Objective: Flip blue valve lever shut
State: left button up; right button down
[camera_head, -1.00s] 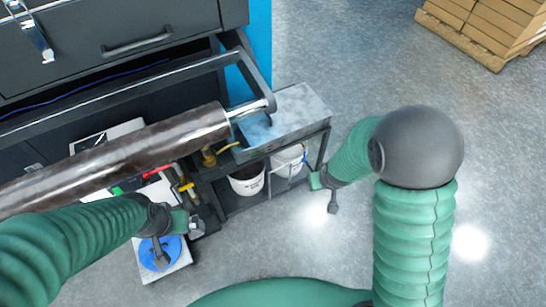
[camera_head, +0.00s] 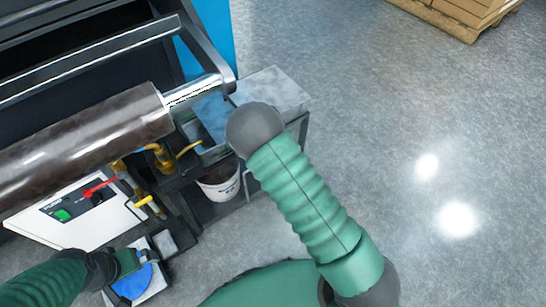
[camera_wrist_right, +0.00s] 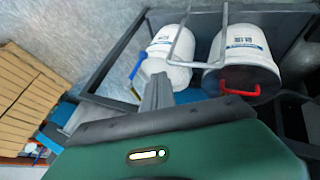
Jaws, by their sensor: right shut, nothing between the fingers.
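The blue valve lever (camera_wrist_right: 137,64) shows in the right wrist view as a narrow slanted strip beside a white bucket, with a small yellow part below it. I cannot make it out in the head view. My right gripper (camera_wrist_right: 158,92) is shut and empty, its fingers just right of the lever in the picture; whether they touch it I cannot tell. In the head view my right arm hides that gripper. My left gripper (camera_head: 138,270) is low at the left, by a blue disc; its jaws are unclear.
A large dark roll (camera_head: 90,145) crosses the left. Yellow fittings (camera_head: 160,155) and a white control panel (camera_head: 85,205) sit below it. A white bucket (camera_head: 220,183) stands under the metal-topped bench (camera_head: 272,90). In the wrist view, a red handle (camera_wrist_right: 240,90) is right of the fingers.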

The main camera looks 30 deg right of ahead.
pick_arm(q)
jog(key=s+b+x, duration=0.1)
jog(key=b+x, duration=0.5)
jog(key=shift+s+d+f, duration=0.15)
jog(key=shift+f, duration=0.25)
pick_arm(e)
jog(key=w+d+f, duration=0.5)
jog(key=d+f, duration=0.2)
jog(key=shift+w+f, duration=0.15)
jog(key=shift+d, duration=0.15)
